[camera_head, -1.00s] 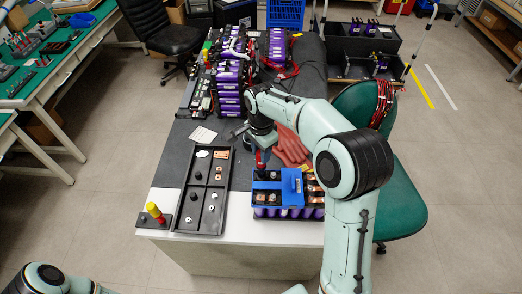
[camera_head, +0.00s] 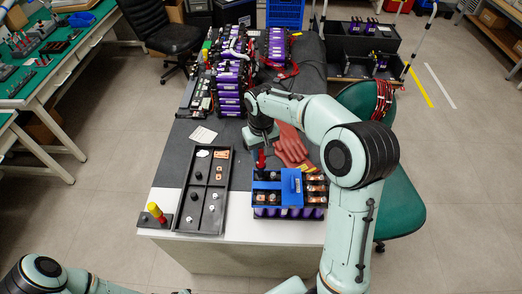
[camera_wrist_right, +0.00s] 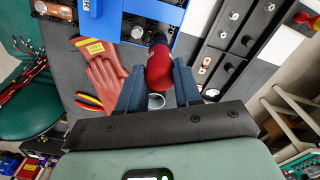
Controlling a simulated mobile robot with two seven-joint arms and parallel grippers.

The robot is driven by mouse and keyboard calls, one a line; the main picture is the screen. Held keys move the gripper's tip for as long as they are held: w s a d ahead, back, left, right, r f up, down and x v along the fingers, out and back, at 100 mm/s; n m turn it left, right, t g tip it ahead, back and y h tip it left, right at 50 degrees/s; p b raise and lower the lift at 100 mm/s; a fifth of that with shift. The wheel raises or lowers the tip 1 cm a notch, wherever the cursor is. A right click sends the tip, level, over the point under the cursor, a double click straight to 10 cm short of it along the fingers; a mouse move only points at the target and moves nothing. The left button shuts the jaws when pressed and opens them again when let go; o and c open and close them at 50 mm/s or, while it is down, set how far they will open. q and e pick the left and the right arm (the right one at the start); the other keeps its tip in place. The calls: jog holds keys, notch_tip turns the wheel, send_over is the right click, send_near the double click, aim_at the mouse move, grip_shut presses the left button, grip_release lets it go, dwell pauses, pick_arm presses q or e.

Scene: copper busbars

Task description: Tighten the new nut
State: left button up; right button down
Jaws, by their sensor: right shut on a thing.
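The battery module (camera_head: 290,212) with purple cells and a blue cover (camera_head: 291,187) stands at the front of the table. Copper busbars (camera_head: 316,189) show on its right side. My right gripper (camera_head: 261,150) is above the module's back left corner, shut on a red-handled driver (camera_head: 261,160). In the right wrist view, the red handle (camera_wrist_right: 159,70) sits between the two fingers (camera_wrist_right: 160,90) and its far end points toward the module (camera_wrist_right: 148,32). The driver's tip and any nut under it are hidden. Part of my left arm shows at the bottom left; its gripper is out of view.
A black compartment tray (camera_head: 176,222) with small metal parts lies left of the module. A yellow-and-red tool on a dark base (camera_head: 156,213) stands at the table's left edge. Red gloves (camera_head: 291,147) lie behind the module. More battery packs (camera_head: 229,90) stand farther back.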

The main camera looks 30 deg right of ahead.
jog(key=n, duration=0.2)
jog(key=shift+s+n, duration=0.1)
jog(key=shift+n, duration=0.3)
jog(key=n, duration=0.3)
jog(key=shift+d, duration=0.1)
pick_arm(q)
jog(key=shift+s, duration=0.1)
pick_arm(e)
jog(key=n, duration=0.6)
jog(key=m, duration=0.3)
jog(key=shift+r, duration=3.05)
